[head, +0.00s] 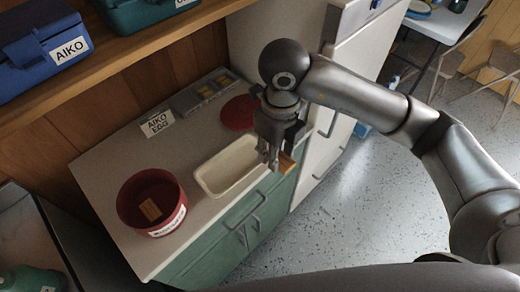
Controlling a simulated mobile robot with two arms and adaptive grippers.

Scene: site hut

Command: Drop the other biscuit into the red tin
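The red tin (128,205) stands open on the counter at the left, with a white label on its front. One brown biscuit (150,210) lies inside it. My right gripper (275,160), on the arm from the right, is over the right end of the cream tray (215,188). It appears shut on another brown biscuit (287,163), which sticks out to the right of the fingers near the counter's edge. The fingers partly hide this biscuit. The tray looks empty where I see into it. My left gripper is not in view.
A round red lid (239,112) lies behind the tray. A shelf (120,58) with a blue toolbox (42,45) overhangs the back left. Bare counter lies between tin and tray.

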